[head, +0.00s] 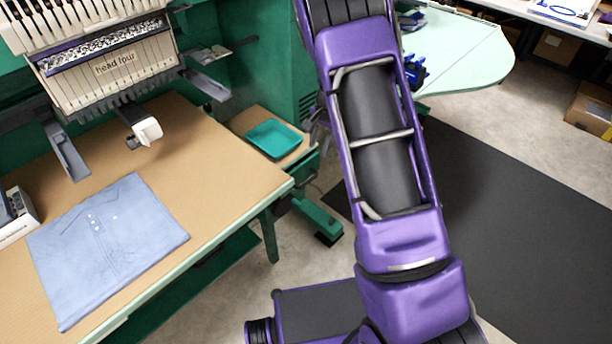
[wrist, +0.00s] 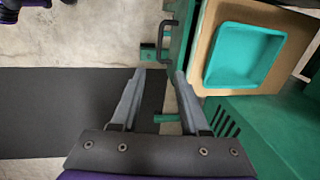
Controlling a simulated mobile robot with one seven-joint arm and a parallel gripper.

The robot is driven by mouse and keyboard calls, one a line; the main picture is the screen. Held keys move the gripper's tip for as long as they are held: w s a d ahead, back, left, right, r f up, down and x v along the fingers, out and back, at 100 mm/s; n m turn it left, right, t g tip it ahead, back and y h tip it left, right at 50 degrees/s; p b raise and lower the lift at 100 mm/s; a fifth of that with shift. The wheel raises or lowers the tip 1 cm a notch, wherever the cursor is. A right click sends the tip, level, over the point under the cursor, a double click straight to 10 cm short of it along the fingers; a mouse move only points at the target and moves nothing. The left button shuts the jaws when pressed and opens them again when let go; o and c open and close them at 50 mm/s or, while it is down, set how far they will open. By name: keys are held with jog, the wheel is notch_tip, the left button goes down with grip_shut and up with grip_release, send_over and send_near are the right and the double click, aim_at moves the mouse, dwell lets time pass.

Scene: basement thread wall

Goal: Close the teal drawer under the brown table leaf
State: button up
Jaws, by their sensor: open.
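The brown table leaf (head: 241,122) carries a teal tray (head: 272,138) in the head view; the tray (wrist: 244,55) also shows in the wrist view. The teal drawer (wrist: 186,42) shows as a narrow strip past the leaf's left edge in the wrist view, with a dark bar handle (wrist: 164,45) on its front. How far it stands out is hard to tell. My gripper (wrist: 160,74) is open and empty, its fingertips just below the handle in the picture. I cannot tell their depth from it. In the head view my gripper is hidden.
A larger work table (head: 200,150) with a folded blue shirt (head: 108,245) stands at left under an embroidery head (head: 110,60). A green machine foot (head: 318,216) is low on the floor. A dark mat (head: 520,220) leaves open floor at right.

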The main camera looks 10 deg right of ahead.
aim_at(310, 179)
jog(key=f, duration=0.5)
jog(key=w+a+f+b, duration=0.1)
jog(key=f, duration=0.4)
jog(key=w+f, duration=0.1)
jog(key=f, duration=0.4)
jog(key=shift+w+a, duration=0.1)
jog(key=shift+a, duration=0.25)
jog(key=shift+c, duration=0.2)
grip_shut()
jog(key=shift+w+a+f+b, duration=0.2)
jog(key=shift+w+a+b, duration=0.55)
jog(key=shift+w, duration=0.2)
jog(key=shift+w+a+r, duration=0.2)
jog(key=shift+w+r, duration=0.05)
jog(key=shift+w, duration=0.05)
